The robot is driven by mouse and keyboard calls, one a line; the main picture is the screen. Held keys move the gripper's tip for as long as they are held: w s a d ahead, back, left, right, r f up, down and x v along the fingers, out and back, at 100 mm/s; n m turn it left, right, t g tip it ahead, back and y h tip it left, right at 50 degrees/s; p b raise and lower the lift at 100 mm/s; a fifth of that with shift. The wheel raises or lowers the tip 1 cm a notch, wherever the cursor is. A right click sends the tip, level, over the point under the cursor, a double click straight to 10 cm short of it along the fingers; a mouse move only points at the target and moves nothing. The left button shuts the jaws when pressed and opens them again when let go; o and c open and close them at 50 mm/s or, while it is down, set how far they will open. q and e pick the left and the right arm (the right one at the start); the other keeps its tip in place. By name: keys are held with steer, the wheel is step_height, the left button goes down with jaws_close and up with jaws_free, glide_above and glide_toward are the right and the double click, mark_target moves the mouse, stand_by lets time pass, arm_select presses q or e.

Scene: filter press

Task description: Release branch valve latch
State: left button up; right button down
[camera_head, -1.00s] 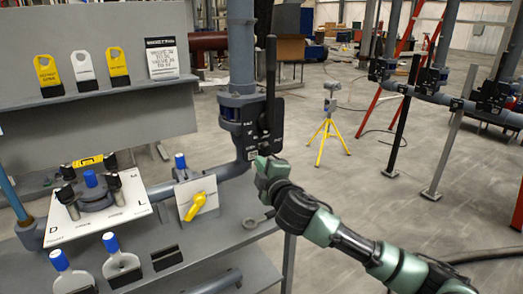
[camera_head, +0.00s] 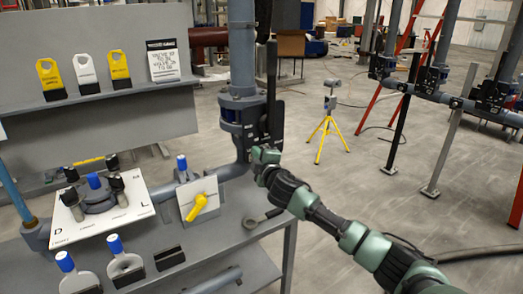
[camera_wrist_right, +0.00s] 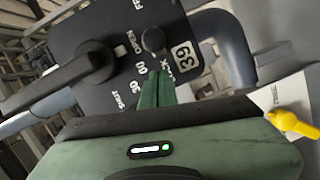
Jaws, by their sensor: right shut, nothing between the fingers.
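The branch valve (camera_head: 240,115) is a dark body on a vertical grey pipe in the head view, with a long black lever (camera_head: 271,75) standing upright. In the right wrist view its dark marked plate (camera_wrist_right: 120,60) carries the lever (camera_wrist_right: 60,80), a round black knob (camera_wrist_right: 153,40) that looks like the latch, and a "39" label. My right gripper (camera_head: 256,155) is at the lower right of the valve. Its green fingers (camera_wrist_right: 157,85) are shut and empty, their tips just below the knob; whether they touch it I cannot tell. My left gripper is out of view.
A bench (camera_head: 235,215) below the valve holds a white panel with a yellow handle (camera_head: 197,207), a white plate with dark knobs (camera_head: 140,205) and blue-topped tools. Tags stand on a shelf (camera_head: 120,95) at left. Open floor (camera_head: 340,190) lies to the right.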

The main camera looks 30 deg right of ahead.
steer(key=shift+s+d+f, duration=0.1)
steer(key=shift+d+f, duration=0.1)
steer(key=shift+d, duration=0.75)
steer(key=d, duration=0.3)
steer(key=shift+d, duration=0.2)
steer(key=shift+r, duration=0.1)
